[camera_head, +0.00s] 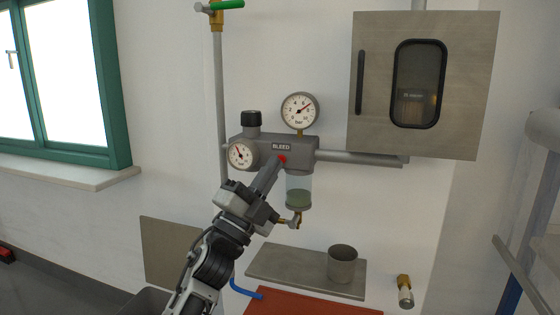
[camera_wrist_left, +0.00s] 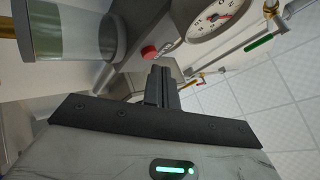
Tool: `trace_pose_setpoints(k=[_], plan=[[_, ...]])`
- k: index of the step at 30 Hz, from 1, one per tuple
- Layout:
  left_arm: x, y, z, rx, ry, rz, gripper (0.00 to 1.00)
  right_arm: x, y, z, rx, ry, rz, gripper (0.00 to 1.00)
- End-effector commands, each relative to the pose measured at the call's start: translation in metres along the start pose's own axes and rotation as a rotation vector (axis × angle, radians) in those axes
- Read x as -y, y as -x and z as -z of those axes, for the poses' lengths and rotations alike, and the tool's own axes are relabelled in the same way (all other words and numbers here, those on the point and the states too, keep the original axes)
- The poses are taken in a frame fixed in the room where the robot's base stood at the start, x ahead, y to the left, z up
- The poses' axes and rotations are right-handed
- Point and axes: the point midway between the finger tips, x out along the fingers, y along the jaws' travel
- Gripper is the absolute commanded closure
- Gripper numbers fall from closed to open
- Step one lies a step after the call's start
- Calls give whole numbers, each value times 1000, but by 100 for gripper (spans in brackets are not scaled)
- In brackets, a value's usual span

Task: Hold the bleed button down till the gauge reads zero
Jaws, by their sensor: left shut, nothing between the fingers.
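The red bleed button (camera_head: 282,158) sits below the BLEED label on the front of a grey valve unit (camera_head: 303,150). In the left wrist view the button (camera_wrist_left: 149,52) shows beyond the shut fingers (camera_wrist_left: 161,78), seemingly with a small gap; contact is unclear.
A clear bowl (camera_head: 299,190) with greenish liquid hangs under the unit, close right of my gripper, with a brass drain below. A black knob (camera_head: 251,119) tops the unit. A metal cabinet (camera_head: 475,75) is at upper right. A cup (camera_head: 342,264) stands on a shelf (camera_head: 275,264) below.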

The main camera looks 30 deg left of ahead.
Motion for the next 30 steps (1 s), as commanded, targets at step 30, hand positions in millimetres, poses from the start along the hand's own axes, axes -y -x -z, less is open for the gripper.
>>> trace_pose_setpoints(k=[30], plan=[[-6,-8,-6,-1,0,-1,100,0,-2,-2,-2,-3,0,100]])
